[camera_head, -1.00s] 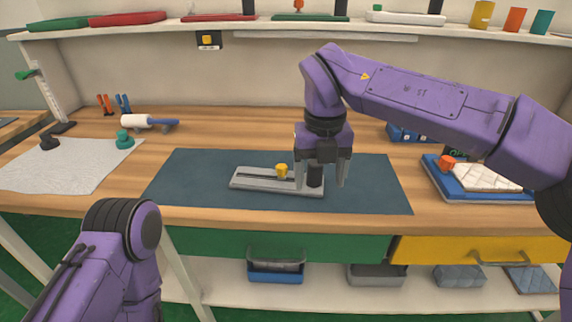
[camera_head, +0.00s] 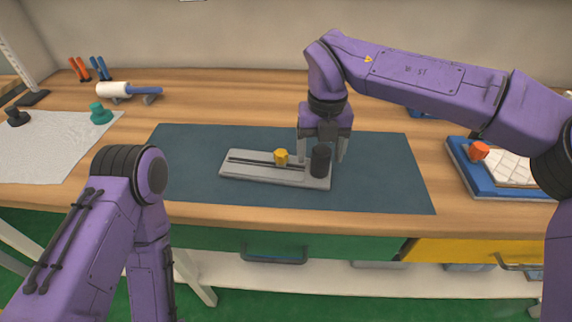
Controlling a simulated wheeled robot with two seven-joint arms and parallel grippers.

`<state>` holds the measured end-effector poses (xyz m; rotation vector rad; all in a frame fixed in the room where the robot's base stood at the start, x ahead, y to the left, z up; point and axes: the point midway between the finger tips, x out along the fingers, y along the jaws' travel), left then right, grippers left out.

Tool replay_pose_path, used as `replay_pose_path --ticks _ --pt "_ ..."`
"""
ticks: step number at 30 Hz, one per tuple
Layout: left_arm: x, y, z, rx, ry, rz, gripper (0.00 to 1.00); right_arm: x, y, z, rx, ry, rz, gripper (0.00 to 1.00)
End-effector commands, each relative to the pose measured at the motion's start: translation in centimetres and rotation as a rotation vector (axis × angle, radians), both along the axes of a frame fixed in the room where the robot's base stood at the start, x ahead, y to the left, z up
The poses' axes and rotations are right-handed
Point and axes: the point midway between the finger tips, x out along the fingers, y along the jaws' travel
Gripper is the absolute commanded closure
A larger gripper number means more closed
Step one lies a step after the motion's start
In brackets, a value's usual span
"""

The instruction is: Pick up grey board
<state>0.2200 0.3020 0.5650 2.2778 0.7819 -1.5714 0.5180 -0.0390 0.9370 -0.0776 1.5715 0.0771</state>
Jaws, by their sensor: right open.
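The grey board (camera_head: 245,171) lies flat on the dark blue mat (camera_head: 190,185), long side roughly left to right. It has a dark slot, a yellow knob (camera_head: 281,157) near its middle and a black cylinder (camera_head: 320,165) upright at its right end. My right gripper (camera_head: 322,159) is at the board's right end, pointing down. Its two fingers are apart, one seen on each side of the black cylinder, with no visible grip on it. The cylinder covers part of the space between them. My left arm comes in at the lower left; its gripper is outside the picture.
A blue tray (camera_head: 462,178) with a white quilted pad (camera_head: 512,168) and an orange knob (camera_head: 479,150) stands at the right. A white sheet (camera_head: 50,150), a teal knob (camera_head: 101,114) and a roller (camera_head: 115,89) are at the left. The mat around the board is clear.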

Motion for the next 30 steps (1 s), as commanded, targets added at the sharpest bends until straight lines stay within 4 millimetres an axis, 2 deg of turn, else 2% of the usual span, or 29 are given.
replay_pose_path --ticks 3,6,12,13,18,19,20,30 --pt "0.0 0.0 0.2 0.000 0.000 0.000 0.57 0.0 -0.2 -2.2 -0.001 0.003 0.000 0.26" --pt "0.0 0.0 0.2 0.000 0.000 0.000 0.57 0.0 -0.3 -3.2 0.000 0.002 -0.003 0.26" --pt "0.0 0.0 0.2 0.000 0.000 0.000 0.57 0.0 -0.3 -3.4 0.000 0.000 -0.004 0.26" --pt "0.0 0.0 0.2 0.000 0.000 0.000 0.57 0.0 -0.3 -3.4 0.000 0.000 -0.004 0.30" --pt "0.0 0.0 0.2 0.000 0.000 0.000 0.57 0.0 -0.3 -3.3 0.000 0.000 -0.004 0.85" --pt "0.0 0.0 0.2 0.000 0.000 0.000 0.57 0.0 -0.3 -3.3 0.000 0.000 -0.004 0.95" --pt "0.0 0.0 0.2 0.000 0.000 0.000 0.57 0.0 -0.3 -3.3 0.000 0.000 -0.004 1.00" --pt "0.0 0.0 0.1 0.000 0.000 0.000 0.57 0.1 -0.3 -2.6 0.001 -0.003 -0.005 1.00"
